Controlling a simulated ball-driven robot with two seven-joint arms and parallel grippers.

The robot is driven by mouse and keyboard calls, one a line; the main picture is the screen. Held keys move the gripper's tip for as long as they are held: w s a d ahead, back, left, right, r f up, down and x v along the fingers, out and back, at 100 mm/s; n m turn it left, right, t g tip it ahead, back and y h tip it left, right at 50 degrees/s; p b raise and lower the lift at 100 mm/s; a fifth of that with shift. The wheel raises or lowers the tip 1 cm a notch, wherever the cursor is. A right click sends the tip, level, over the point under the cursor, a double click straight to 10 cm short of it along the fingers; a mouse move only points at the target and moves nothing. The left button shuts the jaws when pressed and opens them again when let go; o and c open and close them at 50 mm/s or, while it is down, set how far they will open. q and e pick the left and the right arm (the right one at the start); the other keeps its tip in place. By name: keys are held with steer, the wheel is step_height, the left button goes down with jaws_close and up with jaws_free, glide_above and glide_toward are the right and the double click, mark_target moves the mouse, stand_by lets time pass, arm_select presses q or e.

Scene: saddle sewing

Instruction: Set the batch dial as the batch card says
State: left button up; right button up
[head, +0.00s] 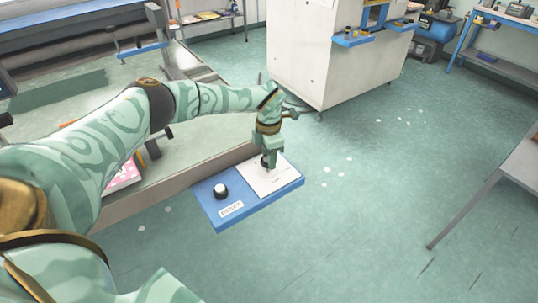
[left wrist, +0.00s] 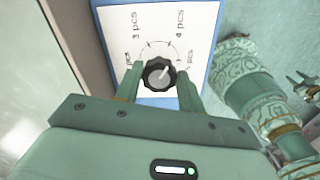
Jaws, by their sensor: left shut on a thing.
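The batch dial is a black ridged knob (left wrist: 159,74) on a white plate (left wrist: 160,20) in the left wrist view. The plate reads "3 pcs" at upper left and "4 pcs" at upper right; two lower labels are partly hidden by my fingers. The knob's pale line slants to the upper right, roughly towards "4 pcs". My left gripper (left wrist: 159,88) is shut on the dial, one finger on each side. In the head view my left gripper (head: 268,161) reaches down onto the white plate (head: 283,180). I cannot make out a batch card.
The plate lies on a blue panel (head: 218,220), which also carries a second black knob with a pale top (head: 220,190) and a small label (head: 231,209). A pink-patterned sheet (head: 124,176) shows behind my arm.

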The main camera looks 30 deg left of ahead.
arm_select(q)
steer(key=o, duration=1)
step_height(320, 180, up, 16)
steer(key=p, duration=0.2)
steer(key=shift+r+p, duration=0.2)
steer(key=shift+p, duration=0.15)
